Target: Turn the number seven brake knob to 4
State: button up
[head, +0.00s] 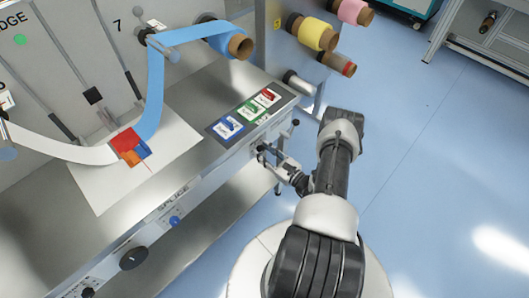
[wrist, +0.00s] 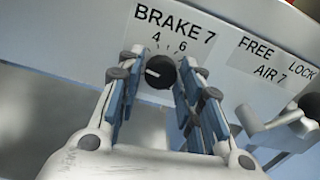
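The brake 7 knob (wrist: 161,72) is black and round, on a white panel under the label "BRAKE 7". The numbers 4 and 6 stand above it. A short white mark on the knob points to the left, away from the 4. My gripper (wrist: 157,82) has its two blue-padded fingers spread on both sides of the knob, and a gap shows between each finger and the knob. In the head view my gripper (head: 266,156) is at the front rail of the machine, and the knob cannot be made out there.
To the right of the knob is the "AIR 7" lever (wrist: 275,120), marked FREE and LOCK. Another black knob (head: 133,258) and a blue knob (head: 174,221) sit farther left along the front rail. The blue floor (head: 440,130) to the right is clear.

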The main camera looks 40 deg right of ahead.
jog(key=c, duration=0.6)
jog(key=shift+c, duration=0.2)
jog(key=shift+m, duration=0.3)
jog(key=m+b, duration=0.3)
jog(key=m, duration=0.1)
jog(key=shift+a+f, duration=0.1)
jog(key=m+b, duration=0.2)
jog(key=m, duration=0.3)
jog(key=shift+m, duration=0.4)
jog(key=o, duration=1)
jog(key=shift+o, duration=0.2)
